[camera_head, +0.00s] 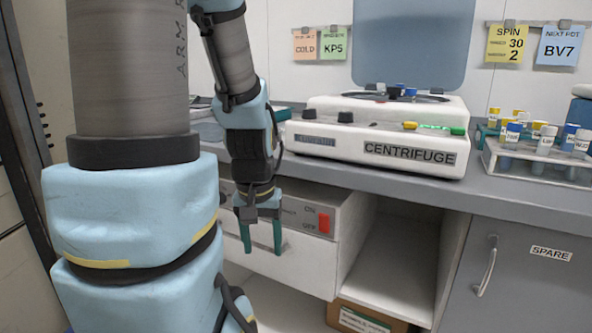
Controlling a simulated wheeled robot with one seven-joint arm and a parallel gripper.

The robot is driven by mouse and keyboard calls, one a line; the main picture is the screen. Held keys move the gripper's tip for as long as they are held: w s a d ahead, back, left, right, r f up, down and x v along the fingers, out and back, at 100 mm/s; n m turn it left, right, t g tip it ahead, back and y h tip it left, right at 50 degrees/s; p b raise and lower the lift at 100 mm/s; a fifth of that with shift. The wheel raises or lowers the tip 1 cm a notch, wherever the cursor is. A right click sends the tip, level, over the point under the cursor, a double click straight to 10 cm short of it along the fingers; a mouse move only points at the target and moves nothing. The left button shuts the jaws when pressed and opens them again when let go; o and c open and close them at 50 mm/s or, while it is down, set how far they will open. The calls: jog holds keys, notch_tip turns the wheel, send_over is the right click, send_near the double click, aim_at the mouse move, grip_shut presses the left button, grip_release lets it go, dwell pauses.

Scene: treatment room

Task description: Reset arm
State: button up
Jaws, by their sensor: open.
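My gripper (261,236) hangs at the end of my arm, left of the picture's middle. Its two green fingers point down and stand apart, with nothing between them. It is in front of the cabinet below the counter, left of a panel (303,215) with a red switch marked ON and OFF. My arm's large blue and grey links fill the left side and hide part of the counter and cabinet.
A white centrifuge (330,142) with its blue lid raised stands on the grey counter (470,187). A rack (535,168) of capped tubes stands at the right. Below are an open shelf space, a box (362,318) and a grey SPARE door (515,285). Notes hang on the wall.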

notch_tip(320, 180, up, 19)
jog(key=p, duration=1.9)
jog(key=shift+f, duration=0.2)
jog(key=shift+s, duration=0.1)
